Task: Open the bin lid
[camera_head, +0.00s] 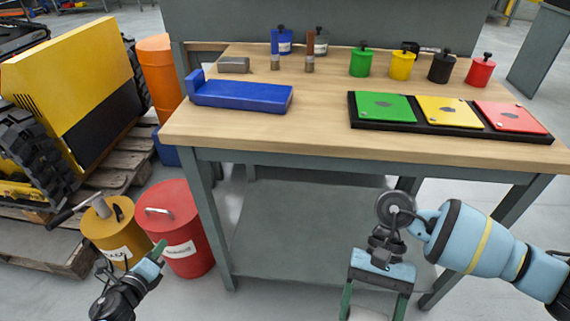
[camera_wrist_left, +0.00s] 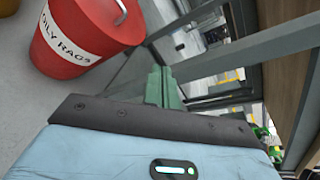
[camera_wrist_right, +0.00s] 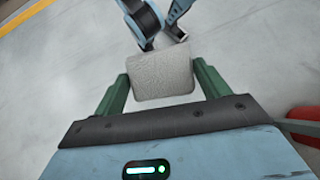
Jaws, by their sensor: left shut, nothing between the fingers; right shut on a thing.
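The red bin (camera_head: 188,240) stands on the floor left of the workbench, with its lid (camera_head: 166,203) down and a pale handle (camera_head: 154,211) on it. It shows in the left wrist view (camera_wrist_left: 80,40) with the label "OILY RAGS". A yellow bin (camera_head: 108,238) stands beside it, with a handle and a dark part on top. My left gripper (camera_head: 160,248) is shut and empty in front of the red bin, below its lid; its closed green fingers show in the left wrist view (camera_wrist_left: 159,86). My right gripper (camera_head: 373,306) is shut on a light grey block (camera_wrist_right: 161,75).
The workbench (camera_head: 320,145) holds a blue tray (camera_head: 240,95), a grey block (camera_head: 233,65), several coloured canisters and a black rack (camera_head: 450,131) with green, yellow and red plates. A yellow tracked machine (camera_head: 75,75) on pallets and an orange cylinder (camera_head: 157,75) stand left.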

